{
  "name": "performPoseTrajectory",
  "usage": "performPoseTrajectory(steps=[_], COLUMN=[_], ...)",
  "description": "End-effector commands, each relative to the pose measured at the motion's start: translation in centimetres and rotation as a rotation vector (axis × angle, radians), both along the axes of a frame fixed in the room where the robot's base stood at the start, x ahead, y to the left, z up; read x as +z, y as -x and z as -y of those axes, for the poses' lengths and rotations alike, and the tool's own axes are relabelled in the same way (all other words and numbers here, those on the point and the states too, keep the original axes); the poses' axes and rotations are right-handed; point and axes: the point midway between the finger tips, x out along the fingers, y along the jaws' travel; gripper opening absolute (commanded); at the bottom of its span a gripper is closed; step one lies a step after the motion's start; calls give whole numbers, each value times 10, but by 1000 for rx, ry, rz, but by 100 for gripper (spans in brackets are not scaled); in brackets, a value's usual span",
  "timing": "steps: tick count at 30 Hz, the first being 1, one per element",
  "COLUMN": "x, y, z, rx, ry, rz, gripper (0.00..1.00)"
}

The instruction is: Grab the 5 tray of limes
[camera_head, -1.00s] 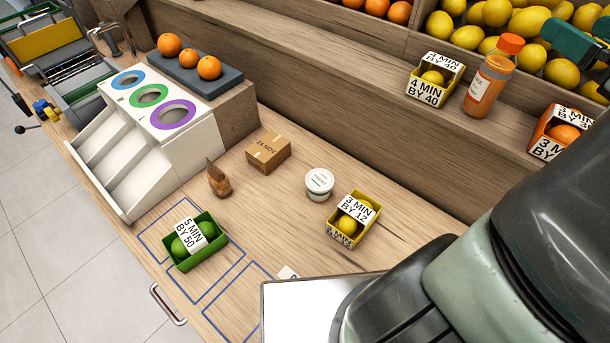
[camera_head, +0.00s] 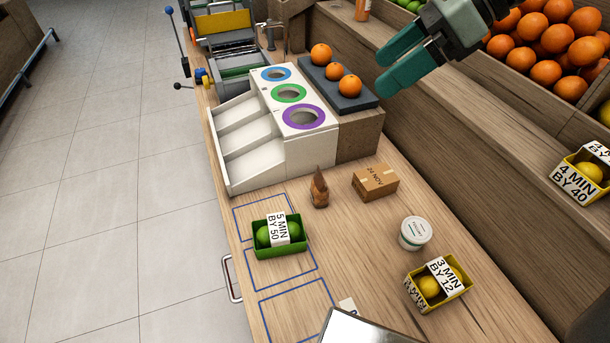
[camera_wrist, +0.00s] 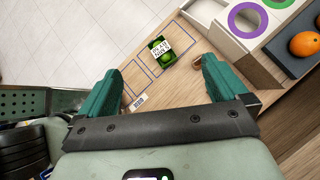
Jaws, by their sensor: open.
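The tray of limes (camera_head: 279,236) is a small green tray with limes and a white band reading "5 MIN BY 50". It sits on the wooden counter over the blue outlined squares. In the wrist view the lime tray (camera_wrist: 160,48) lies ahead, between the fingers and well beyond their tips. My gripper (camera_head: 383,68) is at the upper right of the head view, high above the counter, with green fingers spread and nothing between them. In the wrist view my gripper (camera_wrist: 162,82) is also open and empty.
A white sorter (camera_head: 284,130) stands behind. The floor (camera_head: 110,200) lies left of the counter edge.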

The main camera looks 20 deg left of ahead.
Motion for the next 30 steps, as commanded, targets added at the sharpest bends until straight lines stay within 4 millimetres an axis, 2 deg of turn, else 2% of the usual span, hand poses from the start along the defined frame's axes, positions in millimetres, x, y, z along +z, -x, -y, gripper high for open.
performPoseTrajectory(steps=[1, 6, 17, 30], x=[2, 7, 21, -186], y=[10, 34, 77, 76], z=[-23, -68, -132, -126], rx=[76, 235, 446, 434], ry=[42, 153, 277, 287], rz=[22, 88, 238, 218], gripper=[100, 100, 100, 100])
